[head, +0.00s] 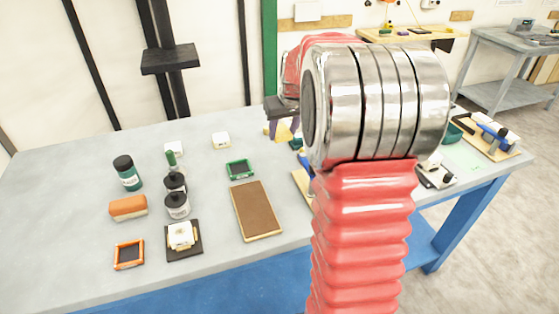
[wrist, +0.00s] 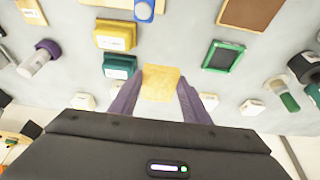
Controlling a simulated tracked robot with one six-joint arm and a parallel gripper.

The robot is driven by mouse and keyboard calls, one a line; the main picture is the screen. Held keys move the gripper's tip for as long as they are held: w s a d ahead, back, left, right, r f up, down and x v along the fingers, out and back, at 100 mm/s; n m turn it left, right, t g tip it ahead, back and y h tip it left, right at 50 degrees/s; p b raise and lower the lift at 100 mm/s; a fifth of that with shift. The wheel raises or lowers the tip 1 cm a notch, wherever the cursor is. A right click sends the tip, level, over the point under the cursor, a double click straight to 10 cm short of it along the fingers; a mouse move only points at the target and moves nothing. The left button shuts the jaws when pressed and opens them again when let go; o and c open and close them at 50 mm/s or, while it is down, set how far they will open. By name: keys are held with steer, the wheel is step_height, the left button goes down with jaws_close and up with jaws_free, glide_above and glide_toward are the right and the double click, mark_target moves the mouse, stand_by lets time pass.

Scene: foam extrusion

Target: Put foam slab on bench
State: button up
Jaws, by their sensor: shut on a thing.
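The foam slab (wrist: 160,83) is a yellow block between the two purple fingers of my gripper (wrist: 160,90) in the wrist view. My gripper is shut on it. In the head view my gripper (head: 283,128) points down over the back part of the grey bench (head: 70,200), with the slab (head: 284,132) showing between its fingers. I cannot tell whether the slab touches the bench top. My arm hides part of the bench right of the gripper.
A green-framed tray (head: 240,169), a brown board (head: 256,210), a small white block (head: 221,139) and several bottles stand left of the gripper. Yellow (wrist: 116,35) and teal (wrist: 119,65) boxes lie close by in the wrist view. The bench's far left is clear.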

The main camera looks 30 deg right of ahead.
mark_target(284, 139)
steer(key=shift+a+f, duration=0.1)
steer(key=shift+f, duration=2.4)
steer(key=shift+f, duration=2.5)
steer(key=shift+f, duration=0.1)
steer(key=o, duration=1)
